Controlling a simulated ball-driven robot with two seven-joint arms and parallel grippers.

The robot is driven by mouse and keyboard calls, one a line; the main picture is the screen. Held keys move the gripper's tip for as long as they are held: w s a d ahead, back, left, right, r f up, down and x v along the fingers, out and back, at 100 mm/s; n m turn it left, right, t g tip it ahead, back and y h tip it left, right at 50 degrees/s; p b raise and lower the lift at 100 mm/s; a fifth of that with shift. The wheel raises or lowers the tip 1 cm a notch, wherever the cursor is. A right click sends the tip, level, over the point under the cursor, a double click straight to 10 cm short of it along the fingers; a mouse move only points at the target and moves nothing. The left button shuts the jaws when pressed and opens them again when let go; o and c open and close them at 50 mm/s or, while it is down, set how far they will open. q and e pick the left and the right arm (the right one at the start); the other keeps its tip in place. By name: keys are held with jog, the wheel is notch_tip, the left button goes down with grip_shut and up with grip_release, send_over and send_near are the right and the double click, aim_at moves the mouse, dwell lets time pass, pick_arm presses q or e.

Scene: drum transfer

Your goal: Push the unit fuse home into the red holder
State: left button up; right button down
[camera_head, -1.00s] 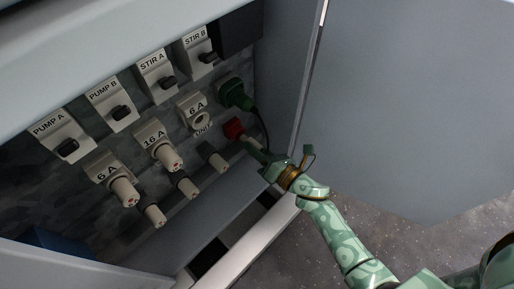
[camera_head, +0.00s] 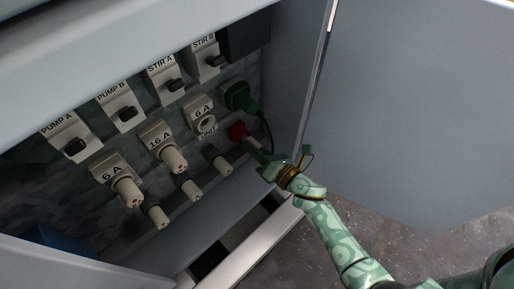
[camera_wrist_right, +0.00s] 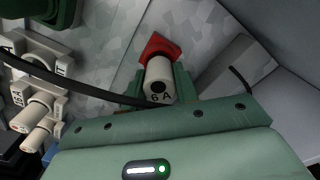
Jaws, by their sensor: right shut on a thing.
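The red holder (camera_head: 237,131) is on the panel, low at the right end; it also shows in the right wrist view (camera_wrist_right: 157,47). The unit fuse (camera_wrist_right: 159,78) is a pale cylinder marked 6 A, with its far end at the red holder. How deep it sits is hard to tell. My right gripper (camera_wrist_right: 158,90) is shut on the fuse, a green finger on each side. In the head view the right gripper (camera_head: 264,157) reaches in from the lower right, and its fingers partly cover the fuse. My left gripper is not in view.
A green plug (camera_head: 238,97) sits above the red holder; its black cable (camera_wrist_right: 72,86) hangs close to my right gripper. The UNIT socket (camera_head: 204,123) looks empty. Several other fuses are to the left. The open cabinet door (camera_head: 400,110) stands right of my arm.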

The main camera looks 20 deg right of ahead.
jog(key=shift+w+a, duration=0.15)
jog(key=shift+w, duration=0.25)
jog(key=c, duration=1)
grip_release()
jog(key=shift+s, duration=0.2)
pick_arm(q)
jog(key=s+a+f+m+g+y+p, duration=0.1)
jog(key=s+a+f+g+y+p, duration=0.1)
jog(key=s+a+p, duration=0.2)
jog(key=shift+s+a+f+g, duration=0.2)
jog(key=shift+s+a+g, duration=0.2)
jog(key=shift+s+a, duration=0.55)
pick_arm(e)
jog(key=v, duration=1.6)
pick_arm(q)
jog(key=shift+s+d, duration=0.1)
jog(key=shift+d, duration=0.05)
pick_arm(e)
jog(key=shift+w, duration=0.1)
